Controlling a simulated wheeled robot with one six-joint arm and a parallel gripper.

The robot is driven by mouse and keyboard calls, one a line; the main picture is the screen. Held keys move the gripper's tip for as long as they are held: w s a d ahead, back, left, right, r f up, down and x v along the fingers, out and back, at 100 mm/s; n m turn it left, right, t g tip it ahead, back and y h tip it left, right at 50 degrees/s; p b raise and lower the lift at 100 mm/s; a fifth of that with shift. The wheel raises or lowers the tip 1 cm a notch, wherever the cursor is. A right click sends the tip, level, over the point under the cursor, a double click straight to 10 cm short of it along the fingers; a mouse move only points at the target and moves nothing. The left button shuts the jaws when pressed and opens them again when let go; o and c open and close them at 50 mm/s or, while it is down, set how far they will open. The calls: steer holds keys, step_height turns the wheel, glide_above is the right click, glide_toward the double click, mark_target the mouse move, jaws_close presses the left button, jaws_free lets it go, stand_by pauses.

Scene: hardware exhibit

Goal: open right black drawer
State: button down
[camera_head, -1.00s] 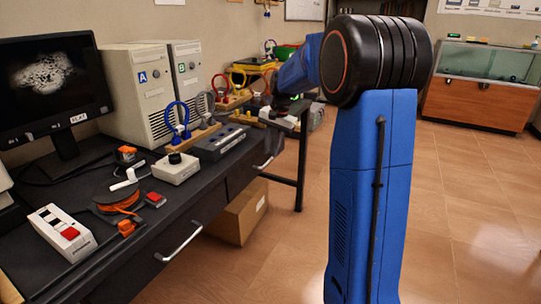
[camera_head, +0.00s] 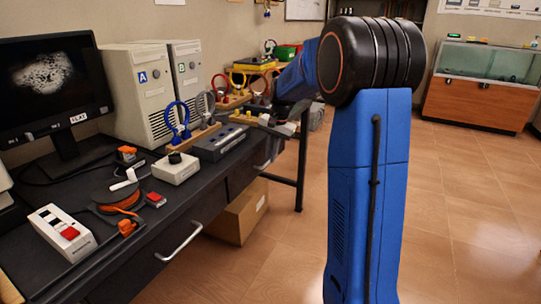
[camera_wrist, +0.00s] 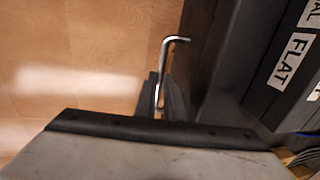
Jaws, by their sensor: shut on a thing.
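The right black drawer (camera_head: 241,177) is under the desk edge in the head view, and its front looks about flush with the desk. Its silver bar handle (camera_wrist: 165,70) shows in the wrist view, its bent end at the top and its lower part between my fingers. My gripper (camera_wrist: 161,96) is shut on this handle. In the head view my gripper (camera_head: 274,136) is small and dark at the desk's right end, covering part of the handle. The grey wrist housing hides the lower part of the wrist view.
The left drawer's handle (camera_head: 180,242) is nearer. A cardboard box (camera_head: 238,213) stands on the floor below the desk. Devices, a cable spool (camera_head: 118,199) and computer towers (camera_head: 133,90) crowd the desktop. Open tiled floor (camera_head: 460,200) lies to the right.

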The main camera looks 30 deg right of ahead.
steer(key=s+d, duration=0.8)
steer(key=s, duration=0.4)
steer(key=s+d, duration=0.9)
steer(key=s, duration=0.4)
steer(key=c, duration=2.1)
jaws_free()
steer(key=shift+r, duration=0.1)
steer(key=s+r, duration=0.1)
steer(key=r, duration=0.4)
steer(key=d+r, duration=0.1)
steer(key=r, duration=0.5)
steer(key=s+r, duration=0.1)
steer(key=r, duration=0.5)
steer(key=shift+s+d, duration=0.3)
steer(key=shift+d, duration=0.05)
